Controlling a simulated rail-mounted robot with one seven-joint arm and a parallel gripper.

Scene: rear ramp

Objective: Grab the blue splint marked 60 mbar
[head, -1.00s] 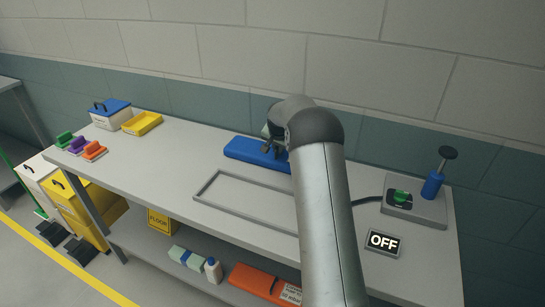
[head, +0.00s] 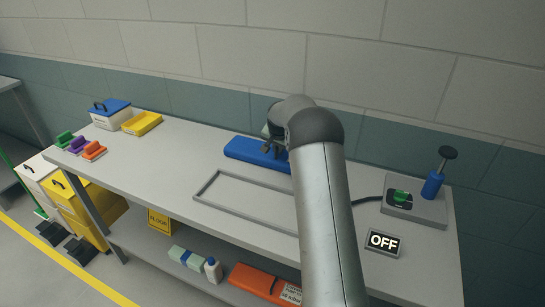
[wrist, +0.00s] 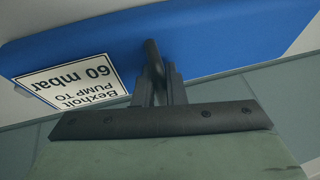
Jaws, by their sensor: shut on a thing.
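The blue splint (head: 257,153) lies along the back of the grey bench, its right end hidden behind my arm. In the wrist view the blue splint (wrist: 215,45) fills the upper part, with a white label (wrist: 72,82) reading "Bexholt PUMP TO 60 mbar", upside down. My gripper (head: 277,146) is at the splint. In the wrist view its dark fingers (wrist: 158,75) are shut on a dark part at the splint's edge, right of the label. Whether the splint is clear of the bench I cannot tell.
An empty grey frame (head: 205,188) lies on the bench in front of the splint. A pump unit (head: 415,207) and an OFF sign (head: 382,242) are at right. Coloured blocks (head: 93,150), a yellow tray (head: 142,123) and a blue-lidded box (head: 108,121) are at left.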

